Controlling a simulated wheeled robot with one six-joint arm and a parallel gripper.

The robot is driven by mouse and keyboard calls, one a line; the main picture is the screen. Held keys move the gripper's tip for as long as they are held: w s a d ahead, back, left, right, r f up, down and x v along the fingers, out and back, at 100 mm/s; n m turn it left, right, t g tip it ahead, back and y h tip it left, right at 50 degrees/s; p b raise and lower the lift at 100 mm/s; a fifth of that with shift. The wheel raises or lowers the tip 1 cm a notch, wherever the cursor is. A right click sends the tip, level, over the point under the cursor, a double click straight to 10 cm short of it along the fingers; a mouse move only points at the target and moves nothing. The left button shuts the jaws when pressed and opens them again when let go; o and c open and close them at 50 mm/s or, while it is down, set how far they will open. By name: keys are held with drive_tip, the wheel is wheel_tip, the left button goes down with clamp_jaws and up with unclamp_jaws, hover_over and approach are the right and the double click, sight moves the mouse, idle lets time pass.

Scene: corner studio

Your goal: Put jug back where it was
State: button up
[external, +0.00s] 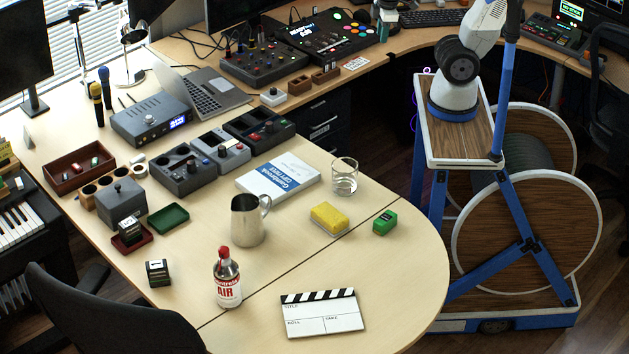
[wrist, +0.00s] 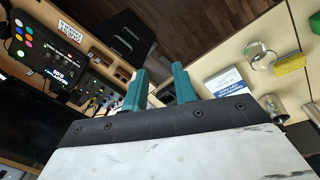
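The jug (external: 248,221) is a plain metal pitcher with a side handle. It stands upright on the light wooden desk (external: 300,262), right of the green tray and behind the air duster can. In the wrist view the jug (wrist: 274,104) shows as a small shiny metal shape at the right, partly hidden by my own gripper body. My gripper (wrist: 160,82) has two teal fingers, spread apart with nothing visible between them.
Near the jug are a blue-and-white book (external: 278,178), a drinking glass (external: 344,177), a yellow sponge (external: 329,218), a green box (external: 384,222), a red-capped air can (external: 227,280) and a clapperboard (external: 323,313). A black chair (external: 105,318) stands at the front left.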

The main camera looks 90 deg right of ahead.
drive_tip(key=s+f+m+y, duration=0.1)
drive_tip(key=s+m, duration=0.1)
drive_tip(key=s, duration=0.4)
drive_tip(key=shift+f+y, duration=0.15)
drive_tip(key=shift+y, duration=0.15)
